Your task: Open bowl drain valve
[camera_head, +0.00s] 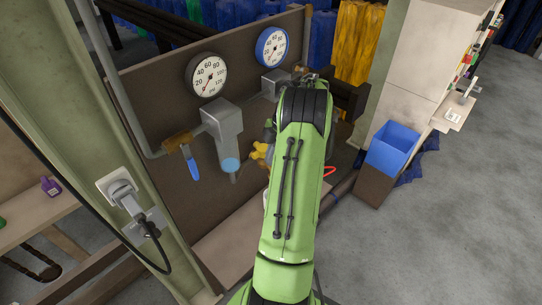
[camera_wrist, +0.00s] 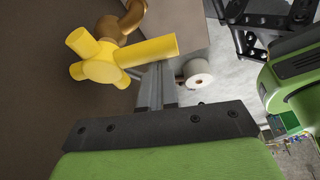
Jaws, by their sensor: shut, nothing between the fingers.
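A yellow cross-shaped valve handle (camera_wrist: 103,62) with thick round spokes sits on a brass pipe fitting (camera_wrist: 131,14) in the wrist view. It also shows partly in the head view (camera_head: 260,152), left of my arm. My gripper (camera_wrist: 158,76) is shut and empty. Its fingertips are just below the longest spoke; I cannot tell whether they touch it. In the head view my arm hides the gripper. A grey filter unit (camera_head: 223,122) with a blue round end (camera_head: 231,165) hangs on the brown panel. I cannot tell the drain valve's state.
A blue lever (camera_head: 190,162) hangs from a brass fitting left of the filter. Two gauges (camera_head: 206,75) (camera_head: 272,47) are on the panel. A green post (camera_head: 70,110) with a socket stands at left. A blue bin (camera_head: 393,148) stands at right; open floor lies beyond.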

